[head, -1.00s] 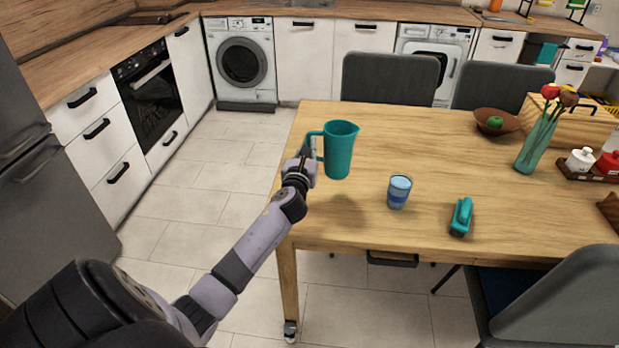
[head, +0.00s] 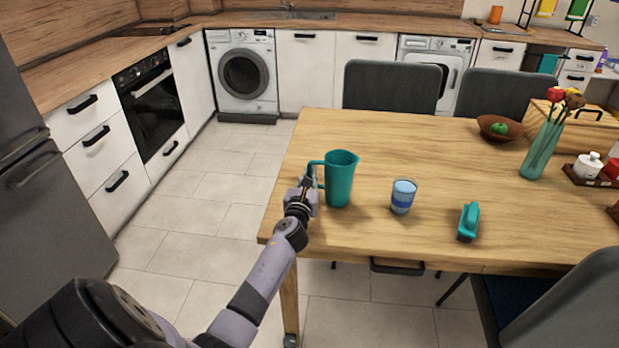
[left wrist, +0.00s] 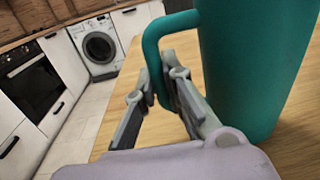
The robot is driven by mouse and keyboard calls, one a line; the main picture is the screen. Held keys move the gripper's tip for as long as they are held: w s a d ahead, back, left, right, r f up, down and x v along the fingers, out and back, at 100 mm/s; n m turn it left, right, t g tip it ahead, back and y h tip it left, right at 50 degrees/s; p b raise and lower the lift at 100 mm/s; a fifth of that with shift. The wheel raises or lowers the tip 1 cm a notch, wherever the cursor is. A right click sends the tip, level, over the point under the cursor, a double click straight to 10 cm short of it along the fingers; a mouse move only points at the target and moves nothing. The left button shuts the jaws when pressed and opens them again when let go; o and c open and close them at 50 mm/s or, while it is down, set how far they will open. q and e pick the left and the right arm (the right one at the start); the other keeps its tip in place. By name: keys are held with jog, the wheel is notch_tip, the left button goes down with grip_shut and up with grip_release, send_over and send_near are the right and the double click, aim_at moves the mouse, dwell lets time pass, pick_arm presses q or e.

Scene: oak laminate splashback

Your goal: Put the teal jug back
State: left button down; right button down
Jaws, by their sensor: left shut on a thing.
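The teal jug (head: 341,180) is upright at the left part of the wooden table (head: 430,135), with its handle to the left. Its base looks to be on or very near the tabletop. My left gripper (head: 309,188) is shut on the jug's handle. In the left wrist view, the fingers (left wrist: 158,92) are on either side of the teal handle, and the jug's body (left wrist: 255,60) fills the right side. My right gripper is not in view.
A blue striped glass (head: 403,196) stands right of the jug, and a teal stapler-like object (head: 468,222) lies farther right. A brown bowl (head: 499,128) with green fruit and a teal vase (head: 541,150) with flowers stand at the right. Grey chairs (head: 392,86) surround the table.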

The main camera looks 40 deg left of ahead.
pick_arm(q)
jog(key=c, duration=1.7)
grip_release()
jog(key=shift+f, duration=0.15)
jog(key=shift+s+d+r, duration=0.15)
jog(key=shift+r, duration=0.05)
jog(key=v, duration=1.1)
jog(key=shift+s+d+f+p, duration=0.1)
jog(key=shift+s+d+p, duration=0.05)
jog(key=shift+s+p, duration=0.2)
